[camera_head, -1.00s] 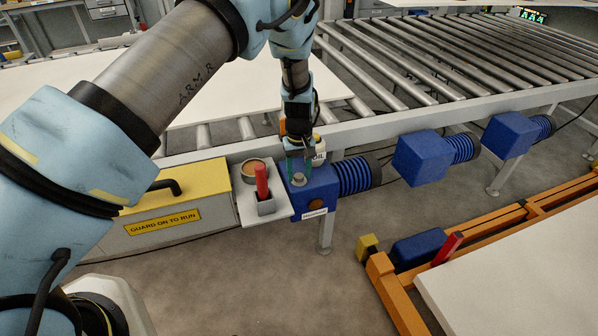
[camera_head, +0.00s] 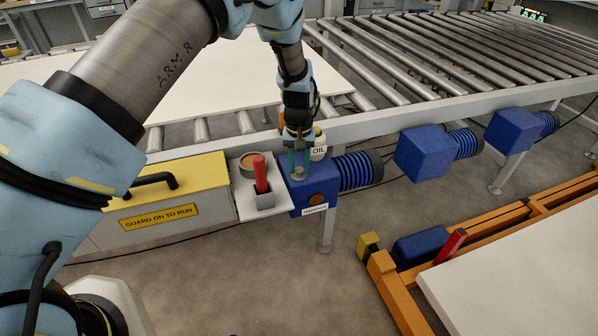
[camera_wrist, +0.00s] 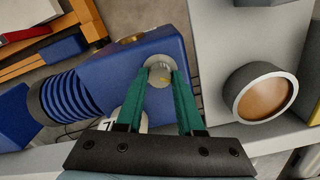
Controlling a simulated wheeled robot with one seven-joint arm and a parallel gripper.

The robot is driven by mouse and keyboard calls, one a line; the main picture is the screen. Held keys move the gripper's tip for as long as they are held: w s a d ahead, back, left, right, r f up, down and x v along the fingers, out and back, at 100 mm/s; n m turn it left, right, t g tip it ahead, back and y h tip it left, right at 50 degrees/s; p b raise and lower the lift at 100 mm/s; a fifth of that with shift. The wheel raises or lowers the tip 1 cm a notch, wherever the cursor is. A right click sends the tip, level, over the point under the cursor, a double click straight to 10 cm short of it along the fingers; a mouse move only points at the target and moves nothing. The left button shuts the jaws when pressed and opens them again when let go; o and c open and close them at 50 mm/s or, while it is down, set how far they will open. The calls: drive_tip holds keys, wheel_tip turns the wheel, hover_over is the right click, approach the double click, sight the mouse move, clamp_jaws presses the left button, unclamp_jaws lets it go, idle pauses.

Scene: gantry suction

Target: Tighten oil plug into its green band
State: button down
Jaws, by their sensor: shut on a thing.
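The oil plug (camera_wrist: 161,72) is a pale round metal piece with a small yellowish mark, at the top of the blue gearbox (camera_head: 318,185). The gearbox also shows in the wrist view (camera_wrist: 110,75). My gripper (camera_wrist: 161,76) has two green fingers, shut on the plug from both sides. In the head view my gripper (camera_head: 299,170) points down at the gearbox top, and the fingers partly hide the plug. I cannot make out a green band apart from the green fingers, nor whether the plug is fully seated.
A white OIL container (camera_head: 319,148) stands close behind my gripper. Left of the gearbox are a white plate with a red handle (camera_head: 261,175), a round brown-topped cup (camera_head: 248,161) and a yellow-lidded guard box (camera_head: 185,175). The roller conveyor (camera_head: 420,60) runs behind.

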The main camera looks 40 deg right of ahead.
sight(299, 169)
drive_tip(key=shift+m, duration=0.9)
drive_tip(key=c, duration=0.5)
unclamp_jaws()
wheel_tip(299, 169, up, 11)
drive_tip(key=b, duration=0.3)
drive_tip(key=shift+f, duration=0.1)
